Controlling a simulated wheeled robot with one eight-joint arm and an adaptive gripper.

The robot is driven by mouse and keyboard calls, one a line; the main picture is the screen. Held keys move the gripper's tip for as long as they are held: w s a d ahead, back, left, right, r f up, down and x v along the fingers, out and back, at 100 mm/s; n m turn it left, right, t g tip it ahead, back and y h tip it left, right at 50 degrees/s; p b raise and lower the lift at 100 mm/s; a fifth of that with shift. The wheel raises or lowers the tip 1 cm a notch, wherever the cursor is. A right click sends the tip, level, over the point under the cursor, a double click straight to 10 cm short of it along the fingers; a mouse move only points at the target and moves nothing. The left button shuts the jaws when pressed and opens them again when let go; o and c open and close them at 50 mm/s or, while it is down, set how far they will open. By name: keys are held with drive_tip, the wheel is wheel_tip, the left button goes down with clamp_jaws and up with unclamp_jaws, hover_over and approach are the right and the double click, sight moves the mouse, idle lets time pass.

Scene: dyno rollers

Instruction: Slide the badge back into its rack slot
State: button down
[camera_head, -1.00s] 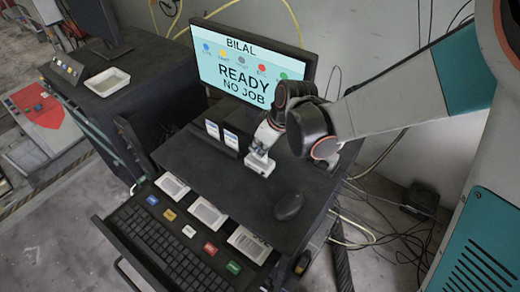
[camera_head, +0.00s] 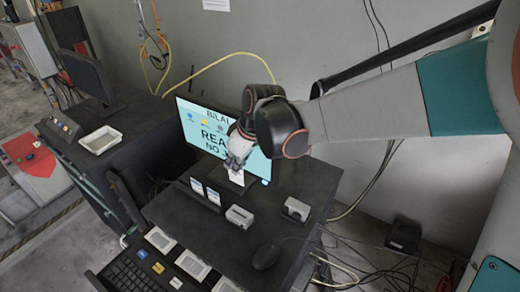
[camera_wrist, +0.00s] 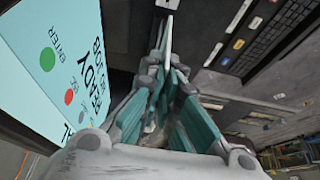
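My gripper (camera_head: 239,160) is up in front of the monitor, fingers pointing down. It is shut on a white badge (camera_head: 236,177), which hangs below the fingertips, clear of the desk top. In the wrist view the badge (camera_wrist: 168,38) shows edge-on as a thin pale strip between the teal fingers (camera_wrist: 163,78). The black rack (camera_head: 203,201) stands on the desk, left of and below my gripper in the head view. Two white-and-blue badges (camera_head: 213,196) stand upright in it. The rack's empty slots are too small to make out.
A white box (camera_head: 239,216) sits right of the rack, and another grey-white box (camera_head: 297,209) further right. The monitor (camera_head: 203,124) stands close behind my gripper. A dark mouse (camera_head: 265,256) lies near the desk's front right. A keyboard (camera_head: 127,278) is on the lower drawer.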

wheel_tip(320, 180, up, 7)
drive_tip(key=p, duration=0.3)
drive_tip(key=shift+s+f, duration=0.15)
drive_tip(key=shift+s, duration=0.05)
idle(0.5)
